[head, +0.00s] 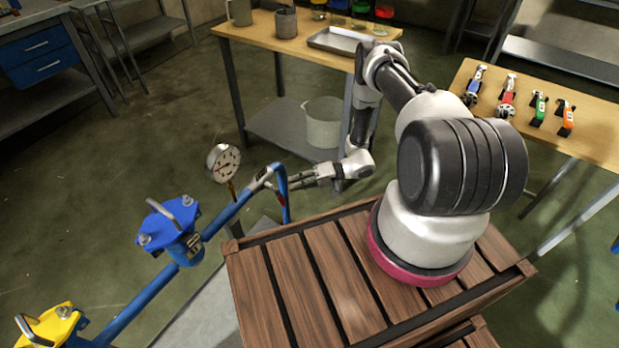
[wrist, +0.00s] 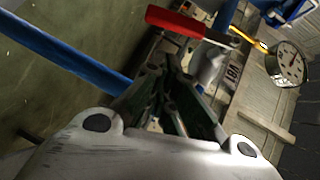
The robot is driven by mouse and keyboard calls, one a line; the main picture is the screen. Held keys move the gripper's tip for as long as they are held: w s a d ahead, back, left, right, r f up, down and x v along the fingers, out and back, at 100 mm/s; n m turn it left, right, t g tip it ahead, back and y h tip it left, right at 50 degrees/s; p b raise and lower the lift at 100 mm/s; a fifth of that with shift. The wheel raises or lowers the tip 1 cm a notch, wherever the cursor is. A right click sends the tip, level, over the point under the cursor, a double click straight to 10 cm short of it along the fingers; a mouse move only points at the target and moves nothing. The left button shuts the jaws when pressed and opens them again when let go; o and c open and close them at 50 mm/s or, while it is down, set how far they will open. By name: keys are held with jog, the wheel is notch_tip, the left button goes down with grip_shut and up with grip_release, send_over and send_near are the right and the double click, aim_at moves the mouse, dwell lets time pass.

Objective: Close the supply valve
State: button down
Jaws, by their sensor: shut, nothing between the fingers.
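A red lever handle (wrist: 185,22) shows at the top of the wrist view, beyond my fingertips. I cannot tell whether it is the supply valve's handle. In the head view a blue-topped fitting (head: 168,226) with a grey bar and a yellow one (head: 48,325) stand along a blue pipe (head: 135,303). My gripper (head: 284,184) is shut and empty beside the pipe's bent upper end, and its closed fingers also show in the wrist view (wrist: 172,72). Contact with the pipe cannot be told.
A round pressure gauge (head: 224,163) stands left of my gripper; a dial also shows in the wrist view (wrist: 290,62). A wooden table (head: 250,32) with a metal tray (head: 345,41) stands behind. Several coloured-handled valves lie on the right table (head: 590,142). Open floor lies at left.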

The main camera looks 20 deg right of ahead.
aim_at(280, 198)
jog(key=shift+s+a+f, duration=0.2)
jog(key=shift+s+a, duration=0.25)
jog(key=shift+a, duration=0.15)
jog(key=shift+s+a+f, duration=0.15)
jog(key=shift+s+a, duration=0.3)
jog(key=shift+a, duration=0.1)
jog(key=shift+s+a+f, duration=0.65)
jog(key=shift+a+f, duration=0.25)
